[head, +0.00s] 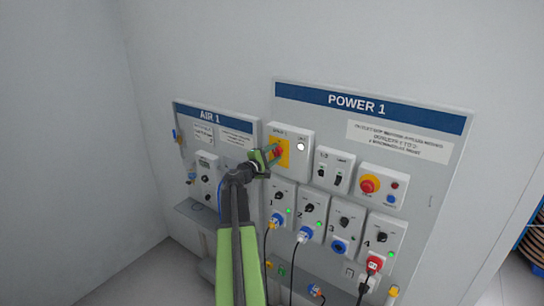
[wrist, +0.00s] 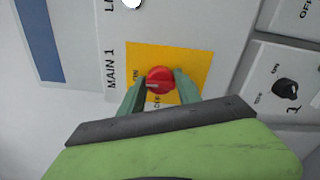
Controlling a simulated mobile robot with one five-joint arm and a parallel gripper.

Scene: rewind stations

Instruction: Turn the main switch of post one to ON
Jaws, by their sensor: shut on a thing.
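The main switch is a red rotary knob (wrist: 160,80) on a yellow plate (wrist: 185,62), on a box marked MAIN 1 in the wrist view. In the head view the box (head: 304,136) sits at the top left of the POWER 1 panel (head: 400,122), with a round white lamp lit on it. My gripper (wrist: 159,88) has its two green fingers on either side of the knob, shut on it. The knob's pale mark points left in the wrist view, towards lettering that looks like ON. In the head view my gripper (head: 272,154) partly hides the knob.
Below are several numbered socket boxes with knobs, plugs and hanging cables. The AIR 1 panel (head: 236,123) stands to the left.

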